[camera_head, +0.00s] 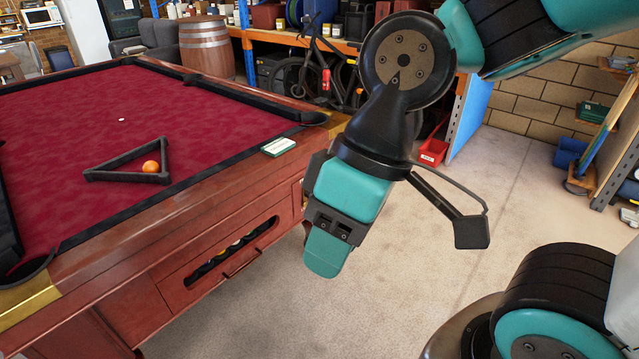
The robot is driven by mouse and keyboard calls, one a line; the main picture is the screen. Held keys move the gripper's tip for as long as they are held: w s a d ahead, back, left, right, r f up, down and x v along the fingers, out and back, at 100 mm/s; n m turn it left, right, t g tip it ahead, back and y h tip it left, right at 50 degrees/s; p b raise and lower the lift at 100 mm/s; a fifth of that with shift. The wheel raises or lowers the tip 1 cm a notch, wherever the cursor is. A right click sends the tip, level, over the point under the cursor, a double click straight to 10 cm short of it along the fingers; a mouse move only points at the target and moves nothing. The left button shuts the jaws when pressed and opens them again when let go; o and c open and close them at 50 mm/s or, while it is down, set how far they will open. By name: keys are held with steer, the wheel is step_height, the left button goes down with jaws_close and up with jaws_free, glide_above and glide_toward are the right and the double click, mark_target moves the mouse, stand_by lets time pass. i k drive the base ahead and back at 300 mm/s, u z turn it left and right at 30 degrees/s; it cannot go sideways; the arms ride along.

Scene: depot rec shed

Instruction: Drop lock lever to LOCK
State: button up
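My gripper (326,252) hangs pointing down beside the pool table's right corner, over the open floor. I see it from the side, with one teal finger overlapping the other, so its opening cannot be told. No lever marked LOCK can be made out. A thin dark red bar (243,263) sticks out along the lower edge of the ball-return opening (222,262) in the table's front. I cannot tell whether this bar is the lock lever. My gripper is right of this opening and appears apart from it. Several balls lie inside the opening.
The pool table (215,95) fills the left side. On it are a black triangle (104,168), an orange ball (151,166) and a small green-and-white box or card (279,147) on the rail. Shelves, a bicycle and a red bin (432,152) stand behind.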

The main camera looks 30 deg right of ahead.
mark_target(306, 194)
steer(key=z, duration=0.55)
steer(key=i, duration=1.3)
steer(key=u, duration=0.1)
